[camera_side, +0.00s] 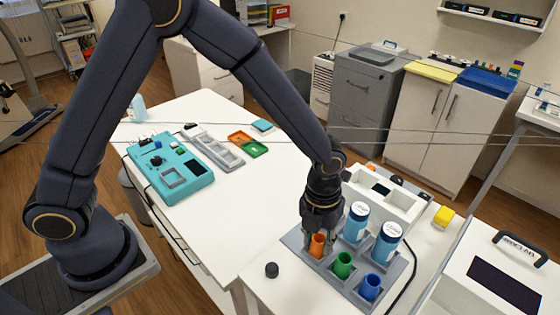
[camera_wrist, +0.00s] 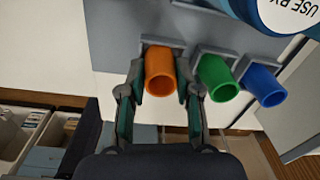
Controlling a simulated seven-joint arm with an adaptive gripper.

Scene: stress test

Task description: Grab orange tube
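The orange tube (camera_side: 318,244) stands in the front-left slot of a grey rack (camera_side: 338,284). It also shows in the wrist view (camera_wrist: 160,72), between my fingers. My gripper (camera_side: 318,236) is directly over and around the tube in the side view. In the wrist view, the two fingers (camera_wrist: 160,82) are spread, one on each side of the tube. There seems to be a small gap on each side, but whether a finger touches it is hard to tell.
A green tube (camera_side: 343,264) and a blue tube (camera_side: 370,287) stand in the same rack, to the right of the orange one.

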